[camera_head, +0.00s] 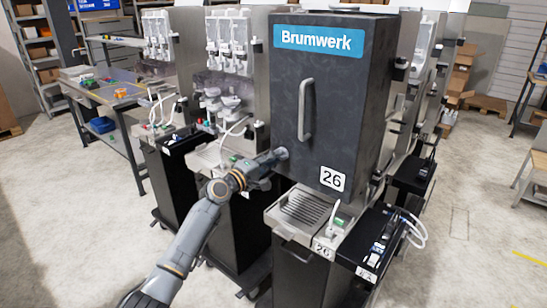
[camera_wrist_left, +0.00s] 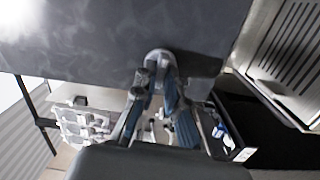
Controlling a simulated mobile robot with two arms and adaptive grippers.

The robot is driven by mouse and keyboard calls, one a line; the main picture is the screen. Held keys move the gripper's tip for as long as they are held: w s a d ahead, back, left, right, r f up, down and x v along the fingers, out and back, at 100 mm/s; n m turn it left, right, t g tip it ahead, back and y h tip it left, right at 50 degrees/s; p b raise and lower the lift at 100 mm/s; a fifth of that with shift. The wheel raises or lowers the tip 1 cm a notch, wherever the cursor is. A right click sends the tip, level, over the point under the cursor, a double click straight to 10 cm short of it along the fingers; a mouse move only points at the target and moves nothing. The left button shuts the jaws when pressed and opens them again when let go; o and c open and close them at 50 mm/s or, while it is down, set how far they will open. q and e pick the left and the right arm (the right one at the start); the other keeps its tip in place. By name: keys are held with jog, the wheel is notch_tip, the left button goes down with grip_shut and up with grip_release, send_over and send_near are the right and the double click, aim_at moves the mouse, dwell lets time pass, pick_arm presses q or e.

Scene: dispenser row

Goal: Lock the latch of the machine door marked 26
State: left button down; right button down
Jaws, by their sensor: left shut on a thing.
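The machine door (camera_head: 349,110) marked 26 is a dark grey panel with a blue Brumwerk sign and a pale vertical handle (camera_head: 305,109). It looks closed. A small grey round latch (camera_head: 283,153) sits at its lower left edge. My left gripper (camera_head: 275,158) reaches it from the left and is shut on it. In the left wrist view the latch (camera_wrist_left: 160,56) is between the fingertips of the left gripper (camera_wrist_left: 157,78), at the panel's edge. The fingers partly hide the latch, so its exact turn is hard to tell. My right gripper is not in view.
A drip tray (camera_head: 304,211) juts out below the door. A black unit with white hoses (camera_head: 384,238) stands at its right. More dispensers (camera_head: 230,60) stand at the left, near a workbench (camera_head: 112,91). The floor in front is clear.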

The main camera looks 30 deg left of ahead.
pick_arm(q)
jog(key=shift+n, duration=0.6)
jog(key=c, duration=1.4)
grip_release()
jog(key=s, duration=0.4)
jog(key=s+a, duration=0.1)
jog(key=s, duration=0.7)
jog(key=shift+a+f, duration=0.1)
jog(key=shift+a, duration=0.25)
